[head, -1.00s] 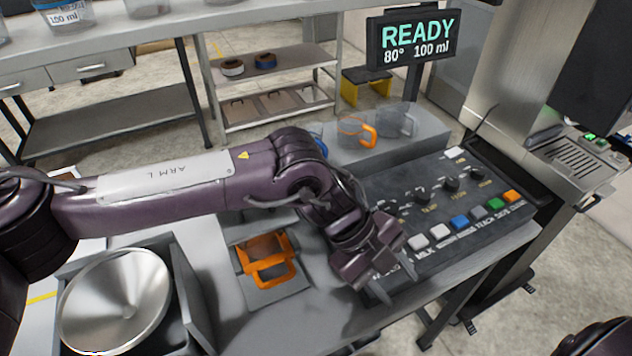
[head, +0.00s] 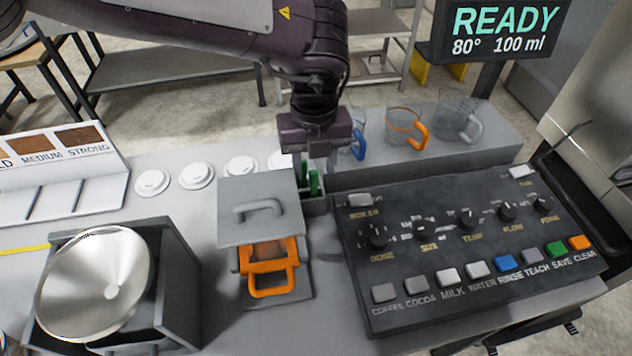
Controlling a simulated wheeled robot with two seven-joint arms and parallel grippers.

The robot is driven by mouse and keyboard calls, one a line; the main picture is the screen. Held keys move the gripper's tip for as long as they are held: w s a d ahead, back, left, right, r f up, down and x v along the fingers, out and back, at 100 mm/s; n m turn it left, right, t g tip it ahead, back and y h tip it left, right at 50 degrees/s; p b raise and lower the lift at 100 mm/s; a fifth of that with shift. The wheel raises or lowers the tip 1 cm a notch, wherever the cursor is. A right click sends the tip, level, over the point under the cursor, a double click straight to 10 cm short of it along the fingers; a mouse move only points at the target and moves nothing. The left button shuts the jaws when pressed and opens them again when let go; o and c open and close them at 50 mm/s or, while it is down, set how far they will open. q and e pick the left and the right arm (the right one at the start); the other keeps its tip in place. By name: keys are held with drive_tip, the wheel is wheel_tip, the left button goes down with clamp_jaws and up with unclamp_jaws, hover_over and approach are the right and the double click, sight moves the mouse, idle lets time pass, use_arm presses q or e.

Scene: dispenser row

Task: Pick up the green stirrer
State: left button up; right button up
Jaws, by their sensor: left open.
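The green stirrer (head: 314,183) stands in a small grey holder (head: 313,207) between the grey lidded box and the control panel. Only a short green part of it shows, and my gripper hides the rest. My left gripper (head: 311,170) points down over the holder, open, with its fingers at the green part. I cannot tell whether the fingers touch it. My right gripper is not in view.
The box with the grey lid (head: 262,212) and orange handle (head: 272,280) stands just left of the holder. The control panel (head: 450,250) is to the right. Jugs (head: 404,128) stand behind, white lids (head: 197,175) lie left, and a metal bowl (head: 95,283) is front left.

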sight(314, 192)
use_arm(q)
wheel_tip(314, 192, down, 4)
drive_tip(key=shift+s+a+r+p, duration=0.1)
drive_tip(key=shift+s+r+p, duration=0.1)
drive_tip(key=shift+p, duration=0.15)
drive_tip(key=shift+w+f, duration=0.15)
drive_tip(key=shift+f, duration=0.2)
drive_tip(key=shift+c, duration=0.4)
clamp_jaws()
drive_tip(key=shift+r, duration=0.1)
